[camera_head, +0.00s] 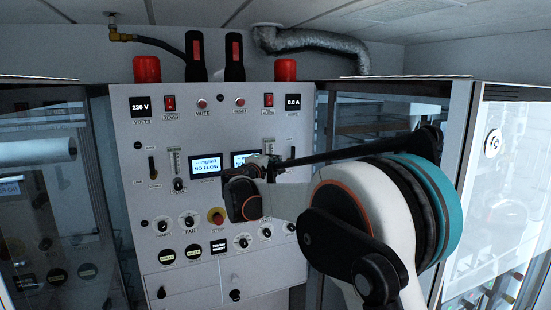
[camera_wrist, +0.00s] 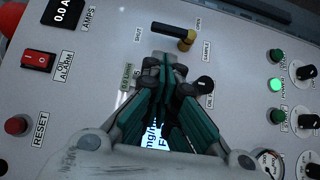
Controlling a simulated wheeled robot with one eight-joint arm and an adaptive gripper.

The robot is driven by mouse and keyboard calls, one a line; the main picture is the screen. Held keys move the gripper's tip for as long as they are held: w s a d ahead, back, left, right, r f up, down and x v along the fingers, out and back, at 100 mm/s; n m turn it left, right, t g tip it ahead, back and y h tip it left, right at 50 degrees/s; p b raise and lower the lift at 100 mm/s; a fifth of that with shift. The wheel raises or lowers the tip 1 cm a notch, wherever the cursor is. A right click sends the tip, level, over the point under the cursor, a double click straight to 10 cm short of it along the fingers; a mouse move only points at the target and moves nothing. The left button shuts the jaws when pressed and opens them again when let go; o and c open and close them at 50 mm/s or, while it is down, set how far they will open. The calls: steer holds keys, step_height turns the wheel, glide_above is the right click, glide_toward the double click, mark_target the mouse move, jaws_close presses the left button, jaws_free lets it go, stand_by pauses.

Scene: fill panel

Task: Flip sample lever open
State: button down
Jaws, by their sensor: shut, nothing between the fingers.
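The sample lever (camera_wrist: 170,30) is at the top of the wrist view, with a black handle and a brass pivot. Its handle points left, toward the SHUT label; the OPEN label is on the other side. In the head view the lever (camera_head: 292,153) stands upright on the right of the panel. My gripper (camera_wrist: 166,66) is shut and empty, its green-sided fingers together just below the lever in the wrist view, apart from it in the picture. The depth gap to the panel is unclear. In the head view my arm mostly hides the gripper (camera_head: 274,167).
A black knob (camera_wrist: 203,85) is right of the fingertips. The red oil alarm switch (camera_wrist: 39,60) and reset button (camera_wrist: 16,125) are left; green lamps (camera_wrist: 276,85) are right. My fingers partly cover a display (camera_wrist: 152,142). Glass cabinets (camera_head: 510,160) flank the panel (camera_head: 140,120).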

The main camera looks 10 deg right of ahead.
steer(key=p+x, duration=0.2)
steer(key=x, duration=0.6)
steer(key=shift+w+d, duration=0.2)
steer(key=shift+w, duration=0.15)
